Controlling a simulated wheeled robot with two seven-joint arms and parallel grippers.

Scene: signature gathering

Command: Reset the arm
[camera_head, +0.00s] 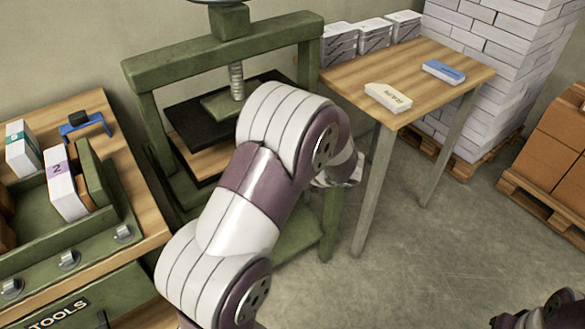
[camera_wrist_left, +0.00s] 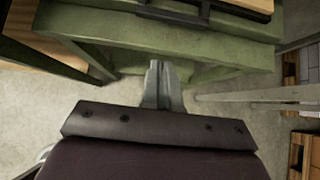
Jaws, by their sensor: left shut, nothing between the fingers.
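My left arm (camera_head: 255,195) rises from the bottom of the head view and bends across the front of the green press (camera_head: 235,45). Its wrist end is mostly hidden behind the arm's own links. In the left wrist view my left gripper (camera_wrist_left: 157,72) is shut and empty. Its fingers point toward the green frame of the press (camera_wrist_left: 215,30), over the grey floor. A small part of my right arm shows in the bottom right corner of the head view, and its gripper is not in view.
A wooden side table (camera_head: 440,72) holds a white block (camera_head: 388,97), a blue-topped block (camera_head: 443,71) and white stacks. A tool bench (camera_head: 150,215) with numbered white blocks stands at left. Brick-like stacks and a pallet (camera_head: 540,205) stand at right. Floor (camera_head: 430,260) is clear in front.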

